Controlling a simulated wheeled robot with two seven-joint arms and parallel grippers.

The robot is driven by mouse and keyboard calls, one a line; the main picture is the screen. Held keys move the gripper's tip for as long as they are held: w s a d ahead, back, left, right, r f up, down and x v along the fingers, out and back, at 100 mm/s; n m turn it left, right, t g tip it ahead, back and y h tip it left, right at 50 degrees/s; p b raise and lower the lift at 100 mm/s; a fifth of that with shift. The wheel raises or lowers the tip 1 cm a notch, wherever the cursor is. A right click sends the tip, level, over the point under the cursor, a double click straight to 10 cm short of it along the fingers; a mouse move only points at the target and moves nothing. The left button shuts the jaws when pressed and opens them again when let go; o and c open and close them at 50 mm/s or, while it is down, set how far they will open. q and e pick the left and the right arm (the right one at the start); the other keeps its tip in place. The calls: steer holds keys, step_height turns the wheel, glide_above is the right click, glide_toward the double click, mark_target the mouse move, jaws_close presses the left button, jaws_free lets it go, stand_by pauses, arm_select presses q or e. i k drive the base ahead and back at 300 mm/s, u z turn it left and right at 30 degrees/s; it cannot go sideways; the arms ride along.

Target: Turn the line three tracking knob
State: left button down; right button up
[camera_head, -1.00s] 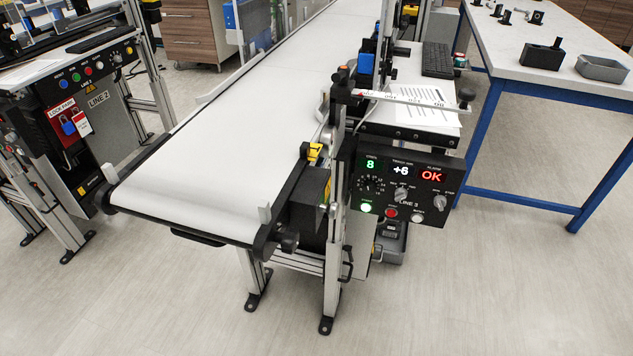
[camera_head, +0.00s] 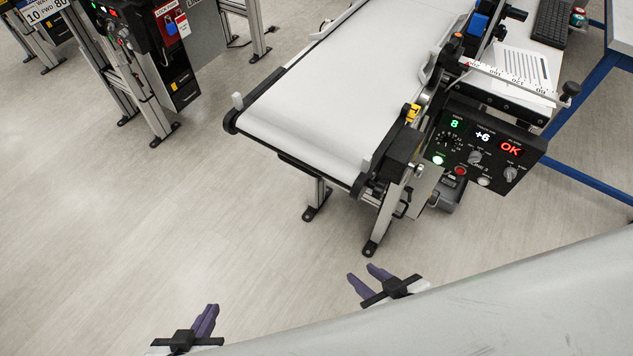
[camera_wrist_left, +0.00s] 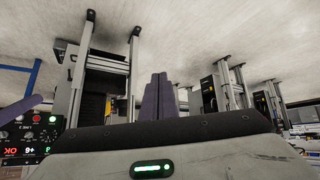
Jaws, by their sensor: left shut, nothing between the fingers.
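The line three control panel (camera_head: 526,162) hangs at the front right of the conveyor. Its displays read 8, +6 and a red OK. The tracking knob (camera_head: 475,157) is the grey one under the +6 display. The panel shows upside down at the left of the left wrist view (camera_wrist_left: 35,138). My left gripper (camera_head: 211,308) is shut and empty, low over the floor in the head view, well left of and nearer than the panel. Its fingers lie together in the left wrist view (camera_wrist_left: 157,92). My right gripper (camera_head: 361,273) is open and empty, below and left of the panel, clear of it.
A round dial (camera_head: 447,139) and another grey knob (camera_head: 510,174) flank the tracking knob, with buttons below. The white conveyor belt (camera_head: 330,95) extends behind. Another line's stand (camera_head: 150,60) is at the upper left. Open floor (camera_head: 190,220) lies between.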

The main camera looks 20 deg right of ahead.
mark_target(378, 188)
steer(key=u, duration=1.4)
steer(key=k, duration=0.45)
steer(key=z, duration=1.4)
